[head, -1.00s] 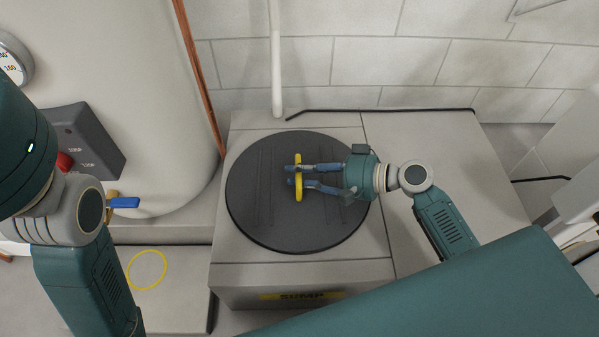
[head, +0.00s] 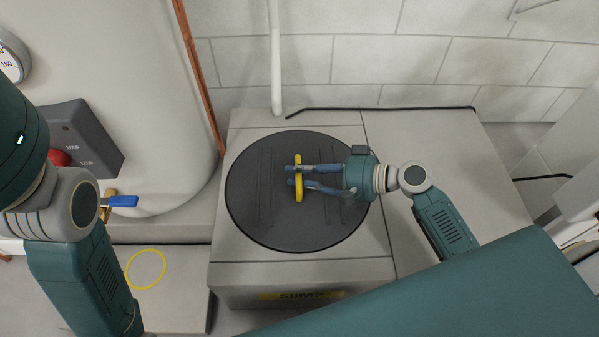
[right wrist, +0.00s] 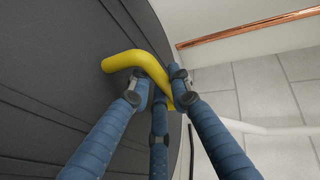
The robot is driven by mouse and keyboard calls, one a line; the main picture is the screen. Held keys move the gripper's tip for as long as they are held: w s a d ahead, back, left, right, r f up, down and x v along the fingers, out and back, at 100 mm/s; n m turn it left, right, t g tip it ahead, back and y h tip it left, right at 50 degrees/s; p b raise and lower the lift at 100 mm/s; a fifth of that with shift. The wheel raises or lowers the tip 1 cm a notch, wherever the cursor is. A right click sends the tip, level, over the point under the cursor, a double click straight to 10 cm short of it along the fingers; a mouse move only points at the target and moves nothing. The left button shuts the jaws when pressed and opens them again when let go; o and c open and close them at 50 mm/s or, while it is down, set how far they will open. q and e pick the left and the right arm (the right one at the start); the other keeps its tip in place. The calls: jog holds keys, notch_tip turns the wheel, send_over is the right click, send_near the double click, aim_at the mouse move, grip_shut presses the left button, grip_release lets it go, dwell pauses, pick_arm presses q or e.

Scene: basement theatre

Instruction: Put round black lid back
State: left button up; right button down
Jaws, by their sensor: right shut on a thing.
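The round black lid (head: 252,205) lies flat on top of the grey sump box (head: 240,270) in the head view. A yellow handle (head: 298,190) stands across its middle, and it also shows in the right wrist view (right wrist: 125,60). My right gripper (head: 293,175) reaches in from the right and is shut on the yellow handle; its blue fingers (right wrist: 160,95) are around the bar in the right wrist view. The lid (right wrist: 60,80) fills the left of that view. My left arm shows at the left edge of the head view, but its gripper is out of view.
A white pipe (head: 276,60) rises behind the box, and a thin black cable (head: 390,109) lies along its back. A large tank (head: 120,60) with a blue-handled valve (head: 123,201) stands left. A yellow ring mark (head: 145,270) is on the lower left surface.

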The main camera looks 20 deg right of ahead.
jog(key=c, duration=1.5)
grip_release()
jog(key=shift+s+f, duration=0.1)
jog(key=shift+f, duration=0.05)
jog(key=v, duration=1.2)
